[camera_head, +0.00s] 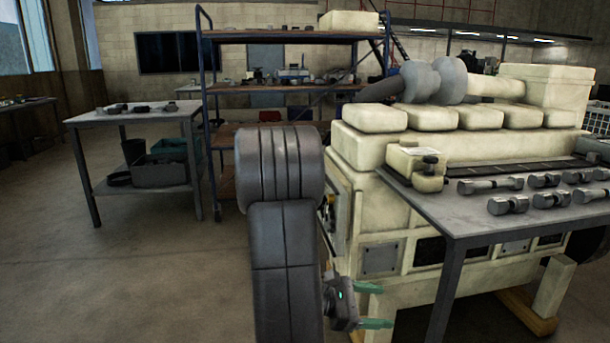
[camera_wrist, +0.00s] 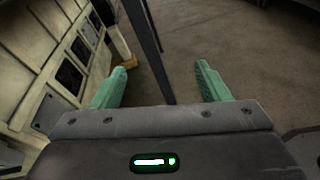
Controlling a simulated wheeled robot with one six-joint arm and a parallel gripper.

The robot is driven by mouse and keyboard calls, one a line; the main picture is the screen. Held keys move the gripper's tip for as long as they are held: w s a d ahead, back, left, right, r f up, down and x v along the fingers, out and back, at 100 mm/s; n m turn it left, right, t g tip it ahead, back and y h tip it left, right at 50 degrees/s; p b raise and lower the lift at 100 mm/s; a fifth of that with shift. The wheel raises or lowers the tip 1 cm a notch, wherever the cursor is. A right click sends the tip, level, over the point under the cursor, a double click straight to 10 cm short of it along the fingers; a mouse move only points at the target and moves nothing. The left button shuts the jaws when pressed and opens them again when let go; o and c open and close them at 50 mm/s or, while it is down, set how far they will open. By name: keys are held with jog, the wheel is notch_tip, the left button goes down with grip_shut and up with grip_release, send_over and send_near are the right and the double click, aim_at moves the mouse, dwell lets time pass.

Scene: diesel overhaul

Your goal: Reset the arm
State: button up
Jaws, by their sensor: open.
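My gripper (camera_head: 376,305) is low in the head view, in front of the cream engine's lower side, its green fingers pointing right. It is open, with nothing between the fingers. In the wrist view my gripper (camera_wrist: 160,82) shows two green fingers spread wide apart, with the floor and a dark table leg beyond them. My grey arm stands upright in the middle of the head view and hides part of the engine's left end and the floor behind it.
The cream engine (camera_head: 385,222) fills the right. A grey table (camera_head: 432,207) before it carries several metal parts (camera_head: 490,185); its leg (camera_wrist: 141,40) is close to my gripper. A workbench (camera_head: 135,117) and a shelf rack (camera_head: 290,37) stand behind. Floor (camera_head: 140,275) at left is clear.

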jog(key=s+d+f+m+g+y+b, duration=0.1)
jog(key=s+m+y, duration=0.4)
jog(key=s, duration=0.6)
notch_tip(320, 180, down, 2)
jog(key=shift+d+m+g+y+b, duration=0.25)
jog(key=shift+m+g+y+b, duration=0.15)
jog(key=shift+m+g+b, duration=0.55)
jog(key=shift+g, duration=0.25)
jog(key=shift+r+m+p, duration=0.15)
jog(key=shift+m+p, duration=0.2)
jog(key=shift+p, duration=0.35)
